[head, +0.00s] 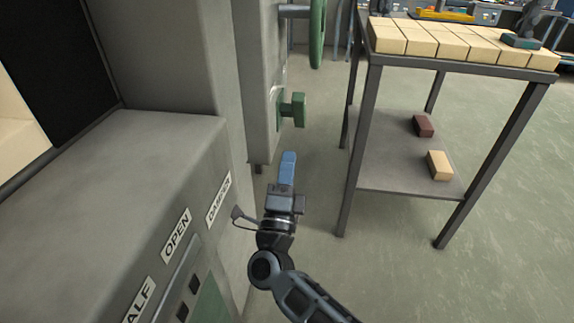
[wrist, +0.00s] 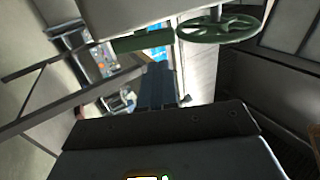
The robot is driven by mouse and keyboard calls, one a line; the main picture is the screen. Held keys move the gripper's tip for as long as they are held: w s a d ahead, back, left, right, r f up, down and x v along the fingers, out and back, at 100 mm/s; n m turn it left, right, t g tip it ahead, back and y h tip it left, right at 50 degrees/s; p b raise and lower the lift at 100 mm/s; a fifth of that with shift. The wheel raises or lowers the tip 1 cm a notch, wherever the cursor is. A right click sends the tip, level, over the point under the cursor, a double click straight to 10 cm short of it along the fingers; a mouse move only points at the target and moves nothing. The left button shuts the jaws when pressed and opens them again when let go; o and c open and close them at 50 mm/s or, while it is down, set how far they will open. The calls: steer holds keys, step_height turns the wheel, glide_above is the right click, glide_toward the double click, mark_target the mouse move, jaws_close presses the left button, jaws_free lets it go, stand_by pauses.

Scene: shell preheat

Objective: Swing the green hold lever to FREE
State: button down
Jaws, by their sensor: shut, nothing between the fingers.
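The green hold lever (head: 298,109) is a short green block on a stem on the side of the grey upright cabinet. It also shows as a green bar in the wrist view (wrist: 142,43), above my fingertips. No FREE marking is readable in either view. My gripper (head: 288,157) has its blue fingers together and empty. In the head view its tips are just below the lever, with a strip of floor showing between. In the wrist view the fingers (wrist: 156,76) end close to the bar's lower edge; contact cannot be told.
A green handwheel (head: 318,32) is beyond the lever. A grey panel (head: 120,190) with OPEN and other labels is close on the left. A metal rack (head: 458,68) with pale bricks on top stands to the right. Bare floor (head: 310,200) separates panel and rack.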

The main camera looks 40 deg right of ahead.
mark_target(297, 108)
steer(key=x, duration=1)
steer(key=shift+w+d, duration=0.15)
steer(key=shift+d, duration=0.05)
steer(key=shift+r+p, duration=0.2)
steer(key=shift+p, duration=0.4)
steer(key=shift+r+p, duration=0.15)
steer(key=shift+p, duration=0.25)
steer(key=shift+y+p, duration=0.3)
